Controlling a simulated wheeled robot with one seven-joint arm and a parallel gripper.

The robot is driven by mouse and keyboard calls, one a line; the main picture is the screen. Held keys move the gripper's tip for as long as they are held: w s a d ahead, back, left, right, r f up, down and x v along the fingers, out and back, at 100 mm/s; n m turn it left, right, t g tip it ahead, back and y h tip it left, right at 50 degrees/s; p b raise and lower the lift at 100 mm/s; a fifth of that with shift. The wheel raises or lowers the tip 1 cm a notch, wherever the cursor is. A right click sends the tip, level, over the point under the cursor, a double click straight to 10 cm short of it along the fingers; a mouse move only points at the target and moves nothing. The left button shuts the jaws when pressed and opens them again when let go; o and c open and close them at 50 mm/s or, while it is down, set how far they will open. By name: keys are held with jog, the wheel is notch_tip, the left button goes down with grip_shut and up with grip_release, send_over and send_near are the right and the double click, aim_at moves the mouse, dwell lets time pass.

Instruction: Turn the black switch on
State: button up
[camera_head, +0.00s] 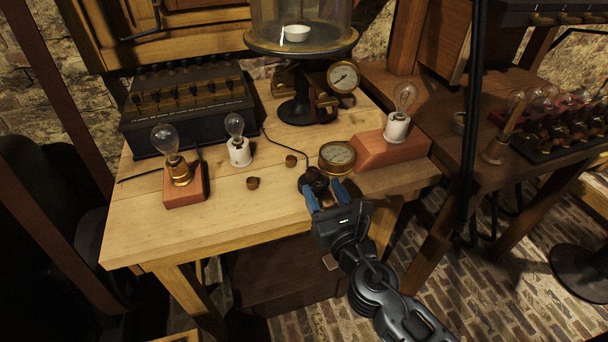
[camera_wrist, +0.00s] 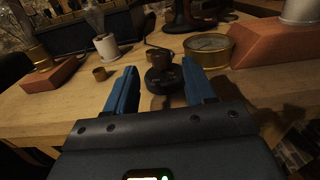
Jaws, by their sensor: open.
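The black switch (camera_head: 314,181) sits on the wooden table near its front edge, with a round dark base and a brass part on top. In the wrist view the switch (camera_wrist: 164,80) stands just beyond and between the fingertips, with a small lever pointing to the upper left. My gripper (camera_head: 326,193) is open, with its two blue fingers spread on the near side of the switch. In the wrist view my gripper (camera_wrist: 157,82) holds nothing. The fingers partly hide the switch in the head view, and I cannot tell if they touch it.
A brass gauge (camera_head: 337,157) lies close behind and right of the switch. A wooden block (camera_head: 388,154) with a bulb stands to its right. Small brass cups (camera_head: 253,183) and a white-based bulb (camera_head: 239,151) are left. The front left of the table (camera_head: 150,228) is clear.

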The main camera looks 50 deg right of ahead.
aim_at(315, 175)
jog(key=p+x, duration=0.1)
jog(key=x, duration=0.6)
jog(key=shift+w+d+p, duration=0.1)
jog(key=shift+p, duration=0.25)
jog(key=shift+c, duration=0.3)
jog(key=c, duration=0.9)
jog(key=shift+o, duration=0.2)
